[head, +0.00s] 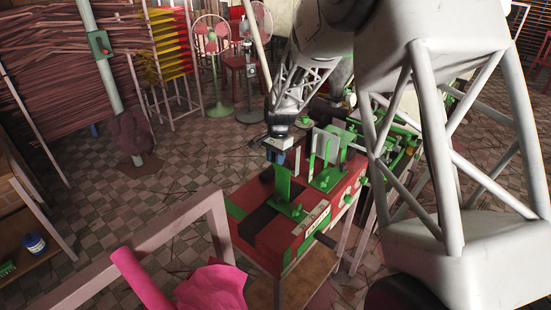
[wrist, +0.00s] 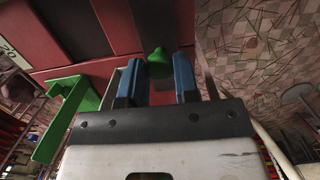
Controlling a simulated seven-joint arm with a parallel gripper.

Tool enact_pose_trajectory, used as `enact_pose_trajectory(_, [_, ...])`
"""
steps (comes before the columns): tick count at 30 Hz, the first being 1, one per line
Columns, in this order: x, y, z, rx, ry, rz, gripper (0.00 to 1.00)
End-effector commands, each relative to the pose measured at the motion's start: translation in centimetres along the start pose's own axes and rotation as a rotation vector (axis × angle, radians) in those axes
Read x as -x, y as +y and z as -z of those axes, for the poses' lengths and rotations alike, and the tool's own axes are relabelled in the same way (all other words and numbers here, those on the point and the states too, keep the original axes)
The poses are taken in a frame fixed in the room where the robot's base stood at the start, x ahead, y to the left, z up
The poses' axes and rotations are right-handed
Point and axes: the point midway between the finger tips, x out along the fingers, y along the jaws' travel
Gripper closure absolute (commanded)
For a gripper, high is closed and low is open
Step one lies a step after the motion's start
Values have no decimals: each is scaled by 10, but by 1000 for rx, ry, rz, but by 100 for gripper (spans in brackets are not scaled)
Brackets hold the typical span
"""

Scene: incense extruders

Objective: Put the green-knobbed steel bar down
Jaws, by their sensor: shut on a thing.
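In the wrist view, the green knob (wrist: 158,56) of the steel bar shows between the two blue fingers of my gripper (wrist: 157,72). The fingers are shut on it. The steel part of the bar cannot be made out clearly there. In the head view, my gripper (head: 280,157) points down over the red machine table (head: 268,240), just above an upright green bracket (head: 283,183). The knob is too small or hidden to tell in that view. I cannot tell whether the bar touches anything below.
Another green bracket (head: 328,178) with pale plates stands right of my gripper. A green bracket (wrist: 62,125) also shows at left in the wrist view. Pink cloth (head: 212,288) and a pale frame (head: 150,240) are in front. Fans (head: 212,60) stand behind on tiled floor.

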Motion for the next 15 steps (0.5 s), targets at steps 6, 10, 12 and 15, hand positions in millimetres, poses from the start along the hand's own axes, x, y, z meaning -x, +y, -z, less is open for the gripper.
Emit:
enact_pose_trajectory(6, [-1,0,0,0,1,1,100])
enact_pose_trajectory(10, [-3,0,0,0,0,0,64])
enact_pose_trajectory(12, [-3,0,0,0,0,0,53])
enact_pose_trajectory(15, [-3,0,0,0,0,0,46])
